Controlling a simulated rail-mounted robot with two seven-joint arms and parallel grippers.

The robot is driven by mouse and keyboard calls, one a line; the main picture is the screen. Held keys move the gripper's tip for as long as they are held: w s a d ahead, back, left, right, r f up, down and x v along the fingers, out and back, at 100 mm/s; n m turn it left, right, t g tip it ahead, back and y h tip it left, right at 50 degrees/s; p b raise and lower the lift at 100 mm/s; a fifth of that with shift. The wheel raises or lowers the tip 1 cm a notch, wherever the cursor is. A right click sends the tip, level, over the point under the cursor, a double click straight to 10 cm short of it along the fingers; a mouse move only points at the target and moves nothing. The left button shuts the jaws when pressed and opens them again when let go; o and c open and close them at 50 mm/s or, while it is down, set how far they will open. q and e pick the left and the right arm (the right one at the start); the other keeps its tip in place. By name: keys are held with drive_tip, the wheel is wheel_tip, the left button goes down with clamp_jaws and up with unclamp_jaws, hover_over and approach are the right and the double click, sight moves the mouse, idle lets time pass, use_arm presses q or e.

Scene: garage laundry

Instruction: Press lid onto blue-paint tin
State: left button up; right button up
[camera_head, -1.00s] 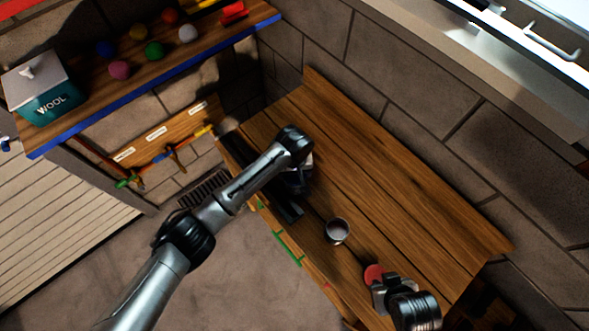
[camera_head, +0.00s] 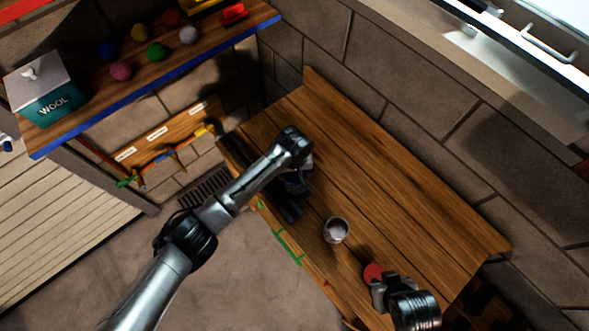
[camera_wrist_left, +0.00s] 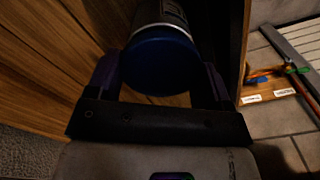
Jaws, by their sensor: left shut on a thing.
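My left gripper (camera_head: 298,182) is low over the far left part of the wooden bench. In the left wrist view its fingers (camera_wrist_left: 160,80) are on either side of a cylindrical tin with a dark blue round end (camera_wrist_left: 163,65); whether that end is a separate lid I cannot tell. In the head view my arm mostly hides this tin (camera_head: 306,168). An open tin (camera_head: 336,230) stands upright near the bench's front edge. My right gripper (camera_head: 378,287) is at a red round thing (camera_head: 373,273), perhaps a lid; its fingers are not clear.
The wooden bench (camera_head: 400,190) is bare on its right and far side, against a block wall. A shelf (camera_head: 75,133) at upper left holds a wool box (camera_head: 48,95) and several coloured balls.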

use_arm(q)
drive_tip(key=shift+f+p, duration=0.3)
idle(0.9)
drive_tip(key=shift+f+p, duration=0.2)
drive_tip(key=shift+p, duration=0.1)
idle(0.5)
drive_tip(key=o, duration=0.9)
drive_tip(key=shift+r, duration=0.1)
